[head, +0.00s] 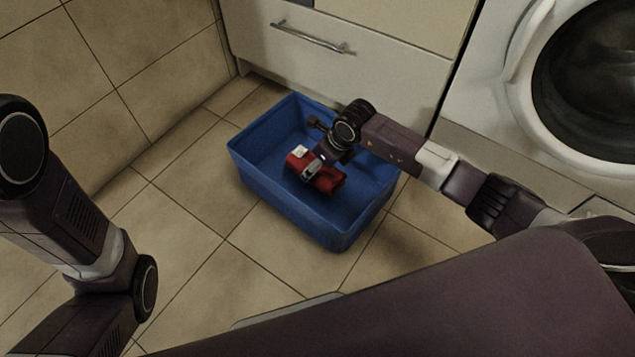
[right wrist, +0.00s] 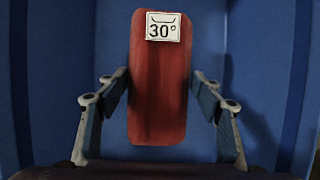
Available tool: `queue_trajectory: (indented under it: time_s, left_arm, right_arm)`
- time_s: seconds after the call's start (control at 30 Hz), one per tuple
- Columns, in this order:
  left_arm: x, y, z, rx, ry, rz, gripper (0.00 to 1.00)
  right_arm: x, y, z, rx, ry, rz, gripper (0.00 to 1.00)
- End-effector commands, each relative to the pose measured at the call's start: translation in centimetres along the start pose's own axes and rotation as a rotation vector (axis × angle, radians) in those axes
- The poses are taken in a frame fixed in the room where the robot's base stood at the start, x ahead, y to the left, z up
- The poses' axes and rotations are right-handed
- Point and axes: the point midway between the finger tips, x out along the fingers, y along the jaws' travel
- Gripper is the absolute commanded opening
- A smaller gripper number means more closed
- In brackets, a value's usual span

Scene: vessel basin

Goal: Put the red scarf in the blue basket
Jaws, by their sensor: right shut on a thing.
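The red scarf (head: 328,180) is a folded red bundle with a white tag marked 30°. It is within the walls of the blue basket (head: 285,207), which stands on the tiled floor in the head view. My right gripper (head: 314,167) reaches down into the basket and is shut on the scarf. In the right wrist view the scarf (right wrist: 158,95) is between the two fingers of my right gripper (right wrist: 160,80), with blue basket surfaces around it. I cannot tell whether the scarf touches the basket floor. My left arm shows at the left, but its gripper is out of view.
A white cabinet drawer (head: 385,78) with a metal handle (head: 312,38) stands behind the basket. A washing machine (head: 510,85) with a round door is at the right. A tiled wall (head: 120,70) is at the left. The floor (head: 180,250) left of the basket is clear.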

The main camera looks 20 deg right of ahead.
Motion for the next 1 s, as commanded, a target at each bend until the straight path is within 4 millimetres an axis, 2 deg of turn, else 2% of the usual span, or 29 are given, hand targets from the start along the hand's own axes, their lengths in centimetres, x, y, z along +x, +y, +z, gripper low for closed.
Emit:
queue_trajectory:
  time_s: [0.03,0.27,0.53,0.9,0.93,1.0]
  left_arm:
    - [-0.6,0.2,-0.4,0.000,0.005,0.001,0.64]
    - [-1.3,0.3,-0.5,0.000,0.002,0.000,0.64]
    - [-3.6,0.8,-1.4,0.000,0.003,0.001,0.64]
    - [-3.6,0.8,-1.4,0.000,0.002,0.001,0.64]
    - [-3.7,0.8,-1.4,0.000,0.002,0.001,0.64]
    - [-3.6,0.8,-1.3,0.000,0.002,0.001,0.64]
  right_arm:
    - [0.9,0.0,-0.3,0.000,-0.003,0.000,0.28]
    - [1.9,0.0,-0.6,-0.001,-0.004,0.000,0.28]
    - [5.3,0.0,-2.1,0.000,-0.003,0.001,0.28]
    - [5.5,0.0,-2.1,0.000,-0.002,0.000,0.28]
    - [5.5,0.0,-2.2,0.000,-0.001,0.000,0.61]
    - [5.5,0.0,-2.2,0.000,-0.001,0.000,0.69]
